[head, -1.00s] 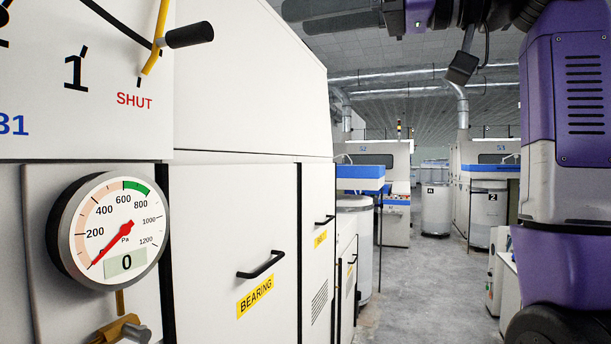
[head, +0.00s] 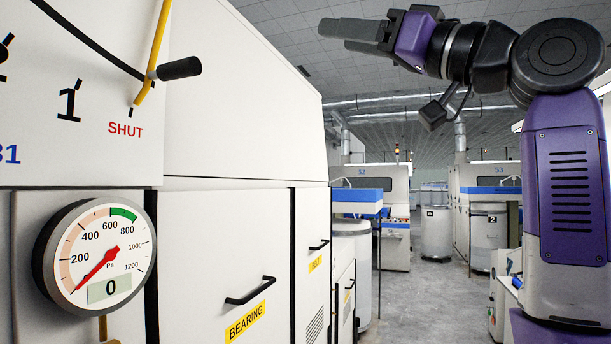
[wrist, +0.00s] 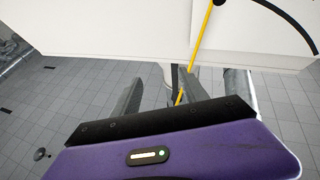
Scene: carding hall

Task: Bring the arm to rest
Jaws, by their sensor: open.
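My gripper (head: 352,37) is raised at the top of the head view, with its two grey fingers pointing left toward the white machine. The fingers look empty. In the wrist view my gripper (wrist: 156,93) shows its fingers spread apart, with a yellow lever (wrist: 201,48) seen beyond them. The same yellow lever (head: 157,45) with a black handle is at the upper left of the head view, near the word SHUT. I cannot tell the exact gap between fingers and lever, but no contact shows in the head view.
A dial gauge (head: 97,258) reads 0 at the lower left. The white machine (head: 240,120) with black door handles fills the left side. A grey floor aisle (head: 425,295) is open in the middle. Cans (head: 436,233) and more machines stand farther back.

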